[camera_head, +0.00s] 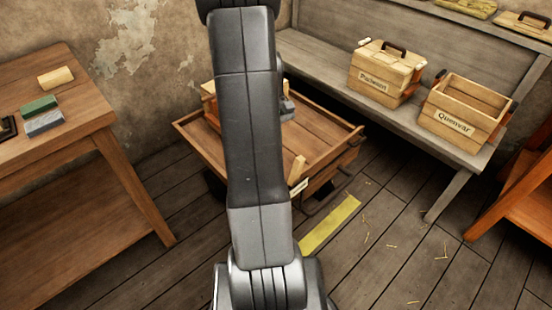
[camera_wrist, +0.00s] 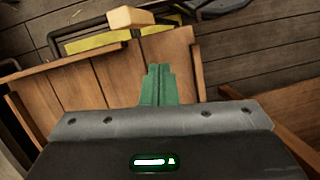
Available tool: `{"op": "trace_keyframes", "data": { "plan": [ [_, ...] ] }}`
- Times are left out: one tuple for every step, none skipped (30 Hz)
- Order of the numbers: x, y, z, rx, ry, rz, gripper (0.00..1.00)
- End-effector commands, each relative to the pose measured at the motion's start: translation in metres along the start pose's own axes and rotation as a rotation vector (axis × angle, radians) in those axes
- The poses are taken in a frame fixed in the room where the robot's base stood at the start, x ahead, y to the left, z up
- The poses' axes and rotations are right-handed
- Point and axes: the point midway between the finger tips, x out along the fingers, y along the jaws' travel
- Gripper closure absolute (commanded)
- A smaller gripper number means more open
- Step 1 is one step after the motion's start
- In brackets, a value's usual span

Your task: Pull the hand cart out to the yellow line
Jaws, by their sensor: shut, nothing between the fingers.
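The hand cart (camera_head: 343,148) is a low brown wooden tray cart, partly hidden behind my arm in the head view. A dark metal handle bar (camera_head: 334,190) sticks out at its front. The yellow line (camera_head: 331,224) lies on the floor just in front of the cart. In the wrist view, the cart's planks (camera_wrist: 85,88) lie below my gripper (camera_wrist: 158,70), whose green fingers are shut and empty. The handle (camera_wrist: 62,22) and part of the yellow line (camera_wrist: 98,41) show beyond the cart's edge. The head view hides my fingertips.
A light wooden block (camera_wrist: 130,17) stands at the cart's handle-side edge. A wooden table (camera_head: 60,150) with small blocks is at left. A grey bench (camera_head: 330,88) with two labelled boxes is behind right. An orange-brown table (camera_head: 520,195) is at far right. The front-right floor is clear except for straw.

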Motion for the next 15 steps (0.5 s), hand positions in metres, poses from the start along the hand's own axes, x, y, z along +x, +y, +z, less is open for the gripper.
{"op": "trace_keyframes", "data": {
  "plan": [
    [-0.009, -0.002, -0.005, -0.047, 0.009, 0.04, 1.0],
    [-0.012, -0.002, -0.008, -0.069, 0.012, 0.057, 1.0],
    [-0.015, -0.002, -0.01, -0.091, 0.015, 0.075, 1.0],
    [-0.016, -0.001, -0.011, -0.102, 0.016, 0.085, 1.0],
    [-0.016, -0.001, -0.012, -0.109, 0.017, 0.091, 1.0],
    [-0.015, -0.001, -0.013, -0.114, 0.018, 0.095, 1.0],
    [-0.013, -0.001, -0.013, -0.116, 0.017, 0.096, 1.0],
    [-0.01, -0.001, -0.013, -0.116, 0.017, 0.096, 1.0],
    [-0.005, 0.0, -0.013, -0.115, 0.016, 0.095, 1.0],
    [0.0, 0.001, -0.013, -0.114, 0.016, 0.095, 1.0],
    [0.006, 0.001, -0.013, -0.114, 0.015, 0.094, 1.0],
    [0.014, 0.002, -0.013, -0.113, 0.014, 0.093, 1.0],
    [0.02, 0.002, -0.013, -0.113, 0.014, 0.093, 1.0],
    [0.026, 0.003, -0.013, -0.113, 0.013, 0.092, 1.0],
    [0.035, 0.004, -0.013, -0.113, 0.013, 0.092, 1.0]
  ]
}}
